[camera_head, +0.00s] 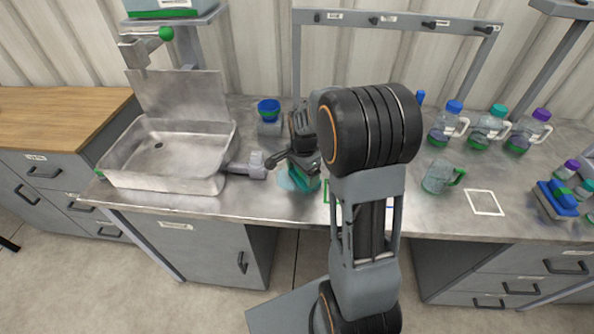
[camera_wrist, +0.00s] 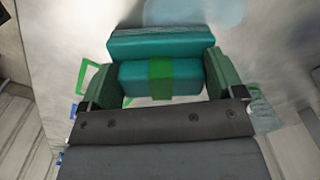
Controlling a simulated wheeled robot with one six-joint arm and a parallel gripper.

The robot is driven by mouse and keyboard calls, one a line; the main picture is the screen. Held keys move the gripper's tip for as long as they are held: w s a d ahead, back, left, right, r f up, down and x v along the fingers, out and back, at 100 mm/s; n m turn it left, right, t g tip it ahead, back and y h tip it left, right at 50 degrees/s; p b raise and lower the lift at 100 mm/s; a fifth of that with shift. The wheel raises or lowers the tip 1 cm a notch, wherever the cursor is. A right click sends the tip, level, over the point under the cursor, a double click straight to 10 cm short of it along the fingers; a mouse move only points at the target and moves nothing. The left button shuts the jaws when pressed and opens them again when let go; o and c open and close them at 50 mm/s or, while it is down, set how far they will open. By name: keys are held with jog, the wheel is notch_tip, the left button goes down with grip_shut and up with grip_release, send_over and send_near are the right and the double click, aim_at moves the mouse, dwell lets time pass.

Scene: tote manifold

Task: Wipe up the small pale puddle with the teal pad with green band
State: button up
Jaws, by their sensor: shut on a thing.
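The teal pad with green band (camera_wrist: 160,48) is between the two green-lined fingers of my gripper (camera_wrist: 160,80) in the wrist view. My gripper is shut on it. In the head view my gripper (camera_head: 304,170) is low over the steel counter, right of the sink, with the teal pad (camera_head: 306,184) under it. The small pale puddle (camera_head: 284,181) shows as a light blue patch just left of the pad. In the wrist view the puddle (camera_wrist: 195,12) is at the top edge, beyond the pad. I cannot tell whether the pad touches the counter.
The steel sink (camera_head: 165,184) is to the left. A blue-topped container (camera_head: 269,118) stands behind my gripper. A glass mug with green handle (camera_head: 437,177) is to the right, near a white square outline (camera_head: 484,203). Several handled bottles (camera_head: 488,125) stand along the back right.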

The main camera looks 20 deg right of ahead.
jog(key=shift+s+d+f, duration=0.1)
jog(key=shift+s+d, duration=0.25)
jog(key=shift+d, duration=0.25)
jog(key=shift+r+p, duration=2.3)
jog(key=shift+r, duration=0.75)
jog(key=shift+r+p, duration=1.2)
jog(key=shift+r, duration=0.35)
jog(key=shift+f, duration=0.2)
jog(key=shift+w+a+f+b, duration=0.1)
jog(key=shift+w+f+b, duration=0.15)
jog(key=shift+f+b, duration=0.75)
jog(key=shift+w+a+f+b, duration=0.1)
jog(key=shift+w+f+b, duration=0.15)
jog(key=shift+f+b, duration=0.7)
jog(key=shift+w+a+f+b, duration=0.1)
jog(key=shift+w+f+b, duration=0.3)
jog(key=shift+f, duration=1.05)
